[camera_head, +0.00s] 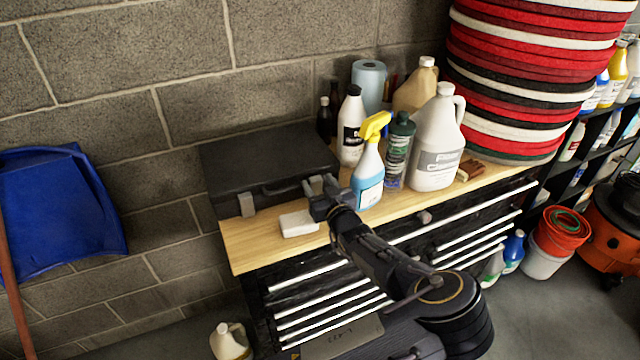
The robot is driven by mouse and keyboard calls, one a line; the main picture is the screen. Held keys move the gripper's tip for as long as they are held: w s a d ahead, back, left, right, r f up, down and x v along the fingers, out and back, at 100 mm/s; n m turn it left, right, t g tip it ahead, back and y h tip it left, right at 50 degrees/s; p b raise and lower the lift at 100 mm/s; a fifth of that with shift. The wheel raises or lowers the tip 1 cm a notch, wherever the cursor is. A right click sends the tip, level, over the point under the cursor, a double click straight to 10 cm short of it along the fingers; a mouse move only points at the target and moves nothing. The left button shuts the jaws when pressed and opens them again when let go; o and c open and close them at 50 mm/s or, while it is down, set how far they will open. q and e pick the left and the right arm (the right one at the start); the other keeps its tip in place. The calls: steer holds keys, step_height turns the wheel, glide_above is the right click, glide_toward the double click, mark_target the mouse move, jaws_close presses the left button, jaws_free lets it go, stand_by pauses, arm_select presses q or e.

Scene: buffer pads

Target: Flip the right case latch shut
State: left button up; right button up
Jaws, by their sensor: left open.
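The black case (262,155) lies closed on the left end of the wooden worktop (250,250), with its front towards me. Its left latch (246,205) is a light grey tab on the front face. A light grey piece at the right of the front face appears to be the right latch (314,184). My left gripper (324,186) is open at the case's front right corner, right at this latch. The fingers partly cover the latch, so I cannot tell whether they touch it or how it is turned. My right gripper is out of view.
A white block (298,224) lies just in front of the case. A blue spray bottle (369,178) with a yellow head stands close right of my gripper, beside a dark green can (399,150) and a white jug (436,145). Stacked round pads (530,80) stand farther right.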

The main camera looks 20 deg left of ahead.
arm_select(q)
steer(key=shift+c, duration=0.3)
steer(key=c, duration=0.9)
steer(key=shift+w+a+r+g+h+p, duration=0.3)
steer(key=shift+a+r+g+h+p, duration=0.15)
steer(key=shift+p, duration=0.45)
steer(key=shift+w+f+g+h+p, duration=0.1)
steer(key=shift+w+g+h+p, duration=0.05)
steer(key=shift+g+h+p, duration=0.15)
steer(key=o, duration=1)
steer(key=shift+c, duration=0.2)
steer(key=shift+d, duration=0.1)
